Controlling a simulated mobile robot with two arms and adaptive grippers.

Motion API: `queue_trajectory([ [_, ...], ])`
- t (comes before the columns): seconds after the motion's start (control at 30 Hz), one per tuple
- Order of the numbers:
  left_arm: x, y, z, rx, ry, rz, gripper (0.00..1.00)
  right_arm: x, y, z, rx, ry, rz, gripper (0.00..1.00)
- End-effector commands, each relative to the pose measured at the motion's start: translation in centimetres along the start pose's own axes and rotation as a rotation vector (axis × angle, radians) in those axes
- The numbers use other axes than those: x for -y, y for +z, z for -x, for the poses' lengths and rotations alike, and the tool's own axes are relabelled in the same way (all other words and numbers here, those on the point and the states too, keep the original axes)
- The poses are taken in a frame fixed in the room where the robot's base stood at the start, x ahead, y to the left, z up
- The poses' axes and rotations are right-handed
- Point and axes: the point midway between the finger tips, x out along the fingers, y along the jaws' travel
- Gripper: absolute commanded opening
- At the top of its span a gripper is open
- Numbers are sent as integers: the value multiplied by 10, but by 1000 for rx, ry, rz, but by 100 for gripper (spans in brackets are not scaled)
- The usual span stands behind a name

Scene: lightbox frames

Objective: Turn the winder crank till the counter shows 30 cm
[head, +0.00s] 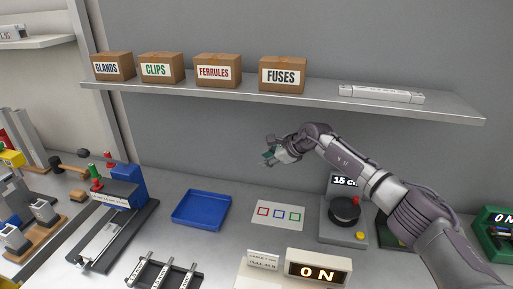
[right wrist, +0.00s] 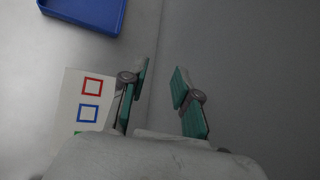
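The winder (head: 344,215) stands on the bench at the right in the head view, a grey base with a black round drum and a red knob (head: 355,200). Its counter (head: 344,182) behind the drum reads 15 cm, partly covered by my right arm. My right gripper (head: 268,157) is in the air to the left of the winder, below the shelf. In the right wrist view its two green-padded fingers (right wrist: 161,98) are apart with nothing between them. The winder does not show in the right wrist view. My left gripper is not in view.
A shelf (head: 440,108) with labelled boxes runs above the bench. A blue tray (head: 201,209) and a white card with coloured squares (head: 278,215) lie left of the winder. An ON display box (head: 318,270) stands in front. A blue device (head: 126,187) stands left.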

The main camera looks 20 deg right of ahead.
Motion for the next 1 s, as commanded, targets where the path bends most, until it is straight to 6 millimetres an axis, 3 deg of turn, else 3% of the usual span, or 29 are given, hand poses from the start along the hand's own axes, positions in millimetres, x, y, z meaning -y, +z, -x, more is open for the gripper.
queue_trajectory([
  [0.1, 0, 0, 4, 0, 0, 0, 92, 6, 22, -3, 93, -51, -18, 30],
  [0.33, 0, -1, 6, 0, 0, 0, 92, 16, 44, -4, 196, -119, -45, 30],
  [1.0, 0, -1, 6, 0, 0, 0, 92, 16, 42, -3, 228, -131, -61, 30],
])
